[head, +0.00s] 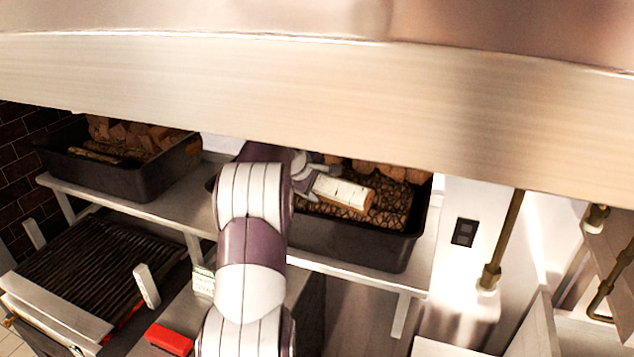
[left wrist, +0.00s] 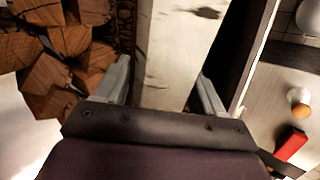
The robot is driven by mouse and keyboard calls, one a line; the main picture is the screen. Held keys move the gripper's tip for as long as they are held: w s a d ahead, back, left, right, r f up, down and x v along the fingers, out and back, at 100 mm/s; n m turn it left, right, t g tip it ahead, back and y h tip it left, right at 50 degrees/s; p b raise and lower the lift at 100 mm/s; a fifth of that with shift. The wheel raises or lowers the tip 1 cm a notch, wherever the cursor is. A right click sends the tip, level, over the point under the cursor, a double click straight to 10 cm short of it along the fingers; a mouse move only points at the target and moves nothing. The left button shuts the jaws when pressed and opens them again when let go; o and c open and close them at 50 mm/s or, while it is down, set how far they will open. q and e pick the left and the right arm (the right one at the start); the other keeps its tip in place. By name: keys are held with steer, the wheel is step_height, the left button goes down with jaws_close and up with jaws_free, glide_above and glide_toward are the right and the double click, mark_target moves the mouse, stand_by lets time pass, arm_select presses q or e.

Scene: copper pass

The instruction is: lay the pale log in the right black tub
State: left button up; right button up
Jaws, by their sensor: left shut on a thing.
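The pale log (head: 343,192) is in the right black tub (head: 365,246) in the head view, above or on the dark wood pieces there; I cannot tell whether it touches them. My left gripper (head: 312,184) is shut on the log's left end. In the left wrist view the pale log (left wrist: 178,55) runs up between the two fingers of my left gripper (left wrist: 160,85). My arm hides the left part of the right tub. My right gripper is not in view.
The left black tub (head: 140,178) holds more wood on the same shelf (head: 185,212). A wide metal hood edge (head: 300,95) hangs over the tubs. A grill (head: 90,262) and a red block (head: 168,339) lie below.

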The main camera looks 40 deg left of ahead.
arm_select(q)
steer(key=o, duration=1.7)
steer(key=shift+r, duration=0.15)
steer(key=shift+d, duration=0.1)
steer(key=shift+s, duration=0.15)
steer(key=b+v, duration=0.4)
steer(key=v, duration=0.8)
steer(key=shift+s+r, duration=0.1)
steer(key=shift+r, duration=0.2)
